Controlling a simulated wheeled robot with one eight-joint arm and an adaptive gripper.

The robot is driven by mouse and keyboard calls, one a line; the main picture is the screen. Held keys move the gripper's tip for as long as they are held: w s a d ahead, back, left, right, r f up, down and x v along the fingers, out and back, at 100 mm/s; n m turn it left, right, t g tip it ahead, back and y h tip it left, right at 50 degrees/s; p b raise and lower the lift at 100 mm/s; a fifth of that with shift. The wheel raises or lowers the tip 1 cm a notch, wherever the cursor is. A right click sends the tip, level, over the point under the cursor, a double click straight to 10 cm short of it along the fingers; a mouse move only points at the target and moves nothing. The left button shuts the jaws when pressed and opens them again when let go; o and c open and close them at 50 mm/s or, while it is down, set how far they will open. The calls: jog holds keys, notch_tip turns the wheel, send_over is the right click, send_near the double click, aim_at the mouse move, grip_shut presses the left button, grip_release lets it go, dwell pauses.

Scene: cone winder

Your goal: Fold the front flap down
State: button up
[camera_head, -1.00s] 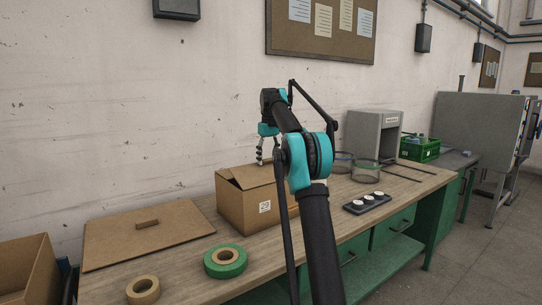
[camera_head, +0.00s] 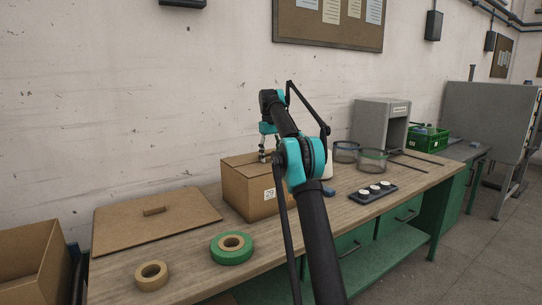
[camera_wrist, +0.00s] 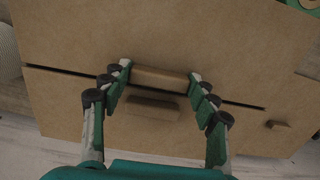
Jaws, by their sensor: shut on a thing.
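The cardboard box (camera_head: 252,196) with a printed label stands on the bench, and its top looks nearly flat. My gripper (camera_head: 263,158) is at the top of the box, partly behind my arm. In the wrist view, the fingertips of my gripper (camera_wrist: 160,72) are shut on a brown bar-shaped tab (camera_wrist: 160,80) on a flap (camera_wrist: 200,40). A dark gap runs between this flap and the other flap (camera_wrist: 75,110). A second brown bar (camera_wrist: 150,107) lies just below the held one, between the fingers. A smaller block (camera_wrist: 277,125) sits at the right.
A flat cardboard panel (camera_head: 120,228) with a handle lies left of the box. Green tape (camera_head: 231,248) and tan tape (camera_head: 151,275) lie in front. Wire baskets (camera_head: 372,161) and a black tray (camera_head: 373,192) with white discs stand to the right. An open carton (camera_head: 30,260) is far left.

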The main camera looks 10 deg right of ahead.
jog(key=shift+f, duration=0.1)
jog(key=o, duration=1.7)
